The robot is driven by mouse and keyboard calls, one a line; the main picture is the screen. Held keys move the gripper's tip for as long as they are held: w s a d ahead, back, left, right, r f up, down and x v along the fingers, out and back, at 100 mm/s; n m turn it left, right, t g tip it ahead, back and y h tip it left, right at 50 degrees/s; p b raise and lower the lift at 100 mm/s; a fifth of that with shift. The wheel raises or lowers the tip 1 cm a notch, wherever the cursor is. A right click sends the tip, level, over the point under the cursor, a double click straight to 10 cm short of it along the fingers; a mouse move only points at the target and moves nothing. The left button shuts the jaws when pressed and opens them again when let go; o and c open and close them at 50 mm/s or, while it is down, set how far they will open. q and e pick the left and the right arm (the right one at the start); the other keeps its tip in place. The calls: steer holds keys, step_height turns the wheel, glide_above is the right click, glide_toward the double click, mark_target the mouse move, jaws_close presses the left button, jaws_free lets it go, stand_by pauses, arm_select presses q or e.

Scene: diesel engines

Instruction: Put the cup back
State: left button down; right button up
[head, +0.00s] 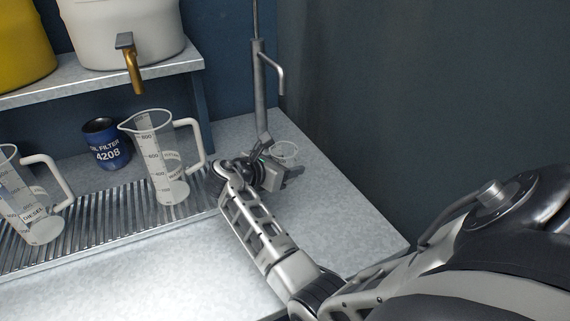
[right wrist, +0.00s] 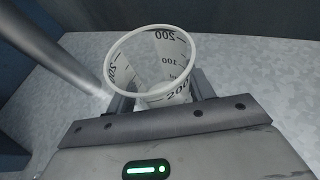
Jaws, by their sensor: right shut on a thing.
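The cup (head: 286,150) is small, clear and marked with a scale. In the head view only its rim and upper part show, beyond my right gripper, near the metal post. In the right wrist view the cup (right wrist: 150,62) stands between the jaws, with its open top towards the camera. My right gripper (head: 284,170) is shut on the cup, low over the counter at the back right. The cup's base is hidden, so I cannot tell whether it touches the counter. My left gripper does not show.
A metal post (head: 260,95) with a side handle rises just left of the cup. Two measuring jugs (head: 160,160) (head: 30,195) stand on the ribbed drain tray (head: 110,221). A blue oil filter (head: 105,145) stands behind. The counter's right part (head: 340,218) is clear.

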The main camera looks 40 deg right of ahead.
steer(key=o, duration=0.9)
steer(key=shift+f, duration=0.1)
steer(key=shift+o, duration=0.7)
steer(key=shift+a+r, duration=0.2)
steer(key=shift+r, duration=0.05)
steer(key=v, duration=1.1)
steer(key=shift+a+r, duration=0.2)
steer(key=shift+a, duration=0.05)
